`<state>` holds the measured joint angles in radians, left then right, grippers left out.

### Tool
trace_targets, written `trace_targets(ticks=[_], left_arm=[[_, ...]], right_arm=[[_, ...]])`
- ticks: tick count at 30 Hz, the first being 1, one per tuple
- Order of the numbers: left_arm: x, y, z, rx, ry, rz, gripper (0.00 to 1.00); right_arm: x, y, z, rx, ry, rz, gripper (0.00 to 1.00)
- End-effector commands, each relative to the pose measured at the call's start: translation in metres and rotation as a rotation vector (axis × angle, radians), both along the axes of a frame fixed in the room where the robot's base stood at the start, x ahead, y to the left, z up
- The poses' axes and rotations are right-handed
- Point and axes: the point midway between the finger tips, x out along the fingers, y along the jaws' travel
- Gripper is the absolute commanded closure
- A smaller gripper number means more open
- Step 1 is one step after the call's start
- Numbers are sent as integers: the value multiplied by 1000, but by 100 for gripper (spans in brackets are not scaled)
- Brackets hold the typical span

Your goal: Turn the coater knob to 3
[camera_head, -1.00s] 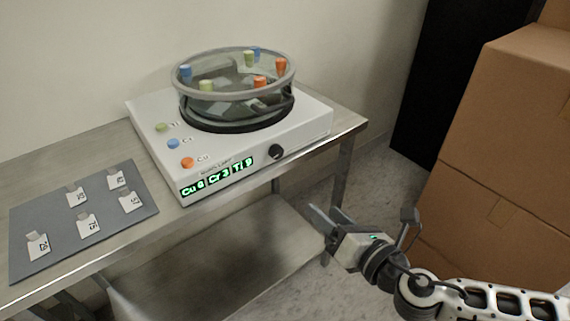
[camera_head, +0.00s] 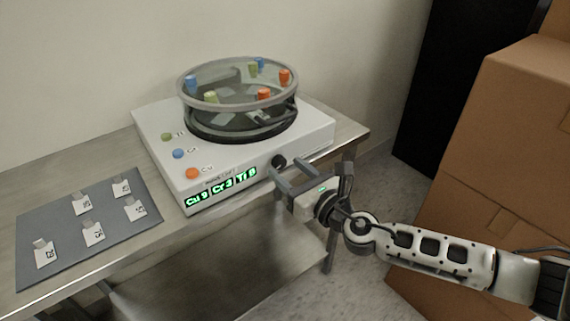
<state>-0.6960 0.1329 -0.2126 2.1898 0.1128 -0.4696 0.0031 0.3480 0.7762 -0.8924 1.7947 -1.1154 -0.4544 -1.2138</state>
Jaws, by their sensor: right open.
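The white coater (camera_head: 240,165) stands on the metal table, with a round glass chamber on top. Its black knob (camera_head: 279,162) is on the front face, right of the green display (camera_head: 221,187). The display shows Cu, Cr and Ti with digits; Cr seems to read 3, and the others are too small to be sure. My right gripper (camera_head: 291,168) is open and empty, its fingers pointing at the front face close to the knob. I cannot tell whether a finger touches it. My left gripper is not in view.
A grey mat (camera_head: 65,250) with several labelled sample packets lies on the table at the left. Green, blue and orange buttons are on the coater top. Cardboard boxes (camera_head: 510,130) stand at the right. Floor shows between table and boxes.

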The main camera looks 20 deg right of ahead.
Motion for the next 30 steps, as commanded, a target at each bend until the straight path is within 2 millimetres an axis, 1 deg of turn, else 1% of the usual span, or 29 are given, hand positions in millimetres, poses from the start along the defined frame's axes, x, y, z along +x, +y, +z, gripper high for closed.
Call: trace_targets(ticks=[1,3,6,15,16,17,18,20,21,30], left_arm=[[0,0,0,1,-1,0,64],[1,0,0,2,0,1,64],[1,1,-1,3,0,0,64],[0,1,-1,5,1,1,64],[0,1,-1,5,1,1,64],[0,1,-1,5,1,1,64],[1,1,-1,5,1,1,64],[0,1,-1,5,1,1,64],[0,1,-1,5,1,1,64],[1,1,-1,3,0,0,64]], right_arm=[[7,3,0,2,-2,-1,50],[13,5,0,0,-1,-1,50],[19,7,0,0,0,0,50],[21,7,-1,0,1,0,50],[21,7,-1,0,1,0,52],[21,7,-1,0,1,0,61],[21,7,-1,0,1,0,72],[21,7,-1,0,1,-1,89],[20,7,-1,0,1,-1,94],[20,7,-1,23,10,-1,94]])
